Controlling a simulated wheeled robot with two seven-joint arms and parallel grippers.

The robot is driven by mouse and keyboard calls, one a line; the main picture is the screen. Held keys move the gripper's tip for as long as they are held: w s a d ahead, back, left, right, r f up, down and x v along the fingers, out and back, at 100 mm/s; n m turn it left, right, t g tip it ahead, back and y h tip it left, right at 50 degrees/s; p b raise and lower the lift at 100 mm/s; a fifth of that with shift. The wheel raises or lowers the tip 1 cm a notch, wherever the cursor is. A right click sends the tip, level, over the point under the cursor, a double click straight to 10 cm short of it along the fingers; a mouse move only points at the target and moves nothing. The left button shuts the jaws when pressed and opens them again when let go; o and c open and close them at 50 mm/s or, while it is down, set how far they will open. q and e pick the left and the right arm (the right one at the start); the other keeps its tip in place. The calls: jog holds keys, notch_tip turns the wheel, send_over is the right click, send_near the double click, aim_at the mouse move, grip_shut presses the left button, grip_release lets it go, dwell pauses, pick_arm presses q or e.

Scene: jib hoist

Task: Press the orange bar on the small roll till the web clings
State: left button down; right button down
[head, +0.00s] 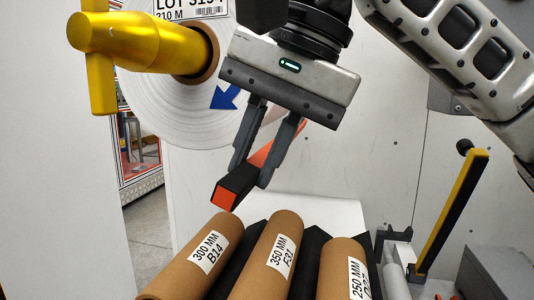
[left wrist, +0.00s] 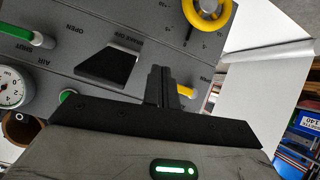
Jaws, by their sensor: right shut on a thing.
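The orange bar (head: 225,195), with a black body and an orange end face, slants through the middle of the head view. My right gripper (head: 252,176) is shut on it, with the bar between its fingers and above the cardboard cores. More orange shows behind the fingers. A wide white roll (head: 160,105) with a blue arrow hangs behind, on a gold shaft (head: 150,42). I cannot make out a separate small roll or the web's loose edge. My left gripper (left wrist: 162,85) shows in the left wrist view, fingers together and empty, in front of a grey control panel.
Cardboard cores (head: 280,250) lie in a black rack below the bar. A yellow-black lever (head: 452,210) stands at the right. The panel carries a gauge (left wrist: 12,88), a yellow knob (left wrist: 207,14) and a green-tipped lever (left wrist: 40,40). Open floor shows at the left.

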dwell(0.4)
jog(key=shift+w+a+r+p, duration=0.2)
jog(key=shift+a+r+p, duration=0.35)
jog(key=shift+p, duration=0.3)
jog(key=shift+w+a+r+p, duration=0.15)
jog(key=shift+a+r+p, duration=0.35)
jog(key=shift+p, duration=0.3)
dwell(0.5)
jog(key=shift+d+f, duration=0.1)
jog(key=shift+d, duration=0.05)
dwell(0.6)
jog(key=shift+s+d+f+b, duration=0.25)
jog(key=shift+d+f+b, duration=0.4)
jog(key=shift+b, duration=0.1)
jog(key=shift+s+d+f+b, duration=0.2)
jog(key=shift+d+f+b, duration=0.45)
jog(key=shift+b, duration=0.1)
